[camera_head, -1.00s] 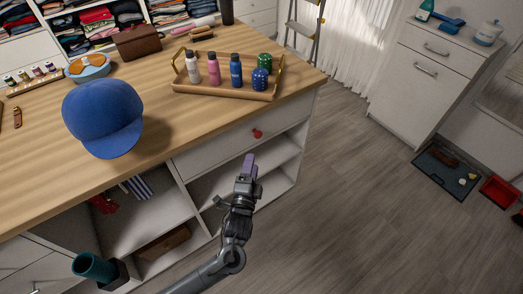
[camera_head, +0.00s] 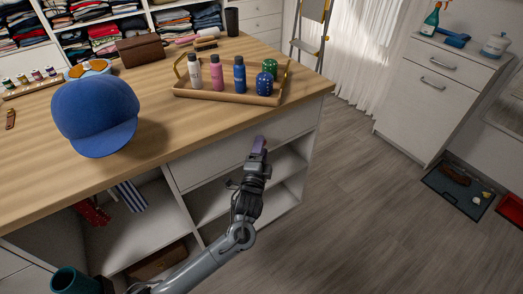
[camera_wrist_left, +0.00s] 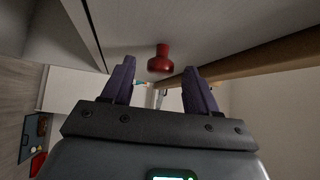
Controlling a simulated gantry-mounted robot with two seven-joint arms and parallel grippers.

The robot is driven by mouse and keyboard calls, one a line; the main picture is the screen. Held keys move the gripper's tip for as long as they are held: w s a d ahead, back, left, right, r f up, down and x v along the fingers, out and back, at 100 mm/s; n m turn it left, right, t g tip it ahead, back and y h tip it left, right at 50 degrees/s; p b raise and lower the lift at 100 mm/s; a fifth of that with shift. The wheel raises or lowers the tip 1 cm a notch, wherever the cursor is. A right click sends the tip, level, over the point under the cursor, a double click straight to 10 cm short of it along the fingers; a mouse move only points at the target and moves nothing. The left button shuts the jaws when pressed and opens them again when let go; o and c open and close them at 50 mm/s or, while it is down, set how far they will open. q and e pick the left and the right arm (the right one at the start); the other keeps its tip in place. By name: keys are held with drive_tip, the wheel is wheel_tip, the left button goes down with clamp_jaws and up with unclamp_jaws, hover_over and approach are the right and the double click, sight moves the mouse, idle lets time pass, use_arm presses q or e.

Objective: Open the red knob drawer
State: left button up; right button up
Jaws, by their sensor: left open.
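The red knob (camera_wrist_left: 160,60) shows in the left wrist view on the pale drawer front (camera_wrist_left: 130,22), between and just beyond my open fingers. In the head view the white drawer front (camera_head: 215,158) sits under the tabletop edge and looks closed; its knob is hidden behind my left gripper. My left gripper (camera_head: 258,147) is at that drawer front with its purple fingertips, and it shows in the left wrist view (camera_wrist_left: 158,85) open and empty. I cannot tell whether a finger touches the knob. My right gripper is not in view.
Above the drawer, the wooden tabletop (camera_head: 150,135) holds a blue cap (camera_head: 95,112) and a wooden tray (camera_head: 225,97) with bottles. Open cubbies (camera_head: 140,225) lie below and left. The floor (camera_head: 355,215) to the right is clear near the counter.

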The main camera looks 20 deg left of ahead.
use_arm(q)
drive_tip(key=shift+w+a+r, duration=0.1)
drive_tip(key=shift+w, duration=0.55)
clamp_jaws()
